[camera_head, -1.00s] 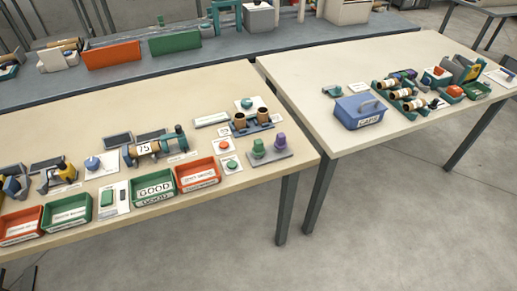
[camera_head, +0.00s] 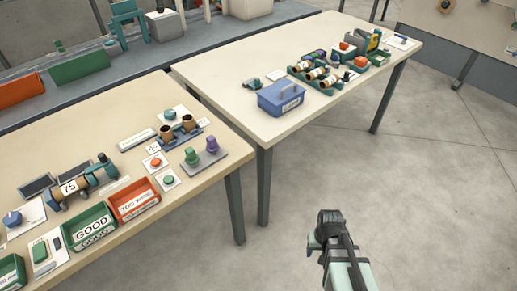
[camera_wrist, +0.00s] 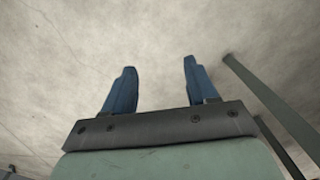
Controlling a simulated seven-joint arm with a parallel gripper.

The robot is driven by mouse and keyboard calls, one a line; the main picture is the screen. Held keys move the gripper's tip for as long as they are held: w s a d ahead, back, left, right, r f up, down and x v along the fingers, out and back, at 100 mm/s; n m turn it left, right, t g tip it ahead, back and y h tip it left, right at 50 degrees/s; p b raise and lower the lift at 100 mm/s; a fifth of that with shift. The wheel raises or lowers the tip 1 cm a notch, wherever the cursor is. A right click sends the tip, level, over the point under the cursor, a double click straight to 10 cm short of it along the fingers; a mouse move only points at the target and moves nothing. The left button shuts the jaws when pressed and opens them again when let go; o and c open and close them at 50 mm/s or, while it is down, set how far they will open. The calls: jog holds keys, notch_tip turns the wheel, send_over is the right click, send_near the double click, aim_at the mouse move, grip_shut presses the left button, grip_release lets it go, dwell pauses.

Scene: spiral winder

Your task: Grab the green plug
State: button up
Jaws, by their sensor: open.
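The green plug (camera_head: 191,156) stands on a grey plate (camera_head: 204,164) near the right end of the near left table, beside a purple plug (camera_head: 212,144). My gripper (camera_head: 318,234) is at the lower right of the head view, over the open floor and well to the right of the plug. In the wrist view my gripper (camera_wrist: 159,80) shows two blue fingers apart with nothing between them. Only floor and table legs show beyond them; the plug is not in the wrist view.
The near table carries an orange bin (camera_head: 134,199), a green bin (camera_head: 90,226), and brown cups (camera_head: 179,130) behind the plugs. A blue box (camera_head: 281,98) stands on the right table. A table leg (camera_head: 234,205) stands between my gripper and the bins. The floor around my gripper is clear.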

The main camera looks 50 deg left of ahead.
jog(key=s+a+r+n+t+y, duration=0.1)
jog(key=a+r, duration=0.3)
jog(key=a, duration=0.3)
jog(key=s+a+r+n+y, duration=0.1)
jog(key=a+r, duration=0.4)
jog(key=a, duration=0.2)
jog(key=n+y, duration=0.4)
send_near(189, 149)
jog(key=w+d+f, duration=0.2)
jog(key=d+f, duration=0.2)
jog(key=s+a+r+n, duration=0.1)
jog(key=a+r, duration=0.3)
jog(key=r, duration=0.4)
jog(key=shift+n+h, duration=0.5)
jog(key=shift+n, duration=0.4)
jog(key=shift+s+d+x, duration=0.15)
jog(key=shift+s+x, duration=0.05)
jog(key=shift+x, duration=2.15)
jog(key=shift+s+d+x, duration=0.15)
jog(key=shift+x, duration=2.2)
jog(key=shift+s+d+x, duration=0.15)
jog(key=shift+s+x, duration=0.05)
jog(key=shift+x, duration=2.1)
jog(key=shift+f, duration=0.15)
jog(key=c, duration=1)
grip_shut()
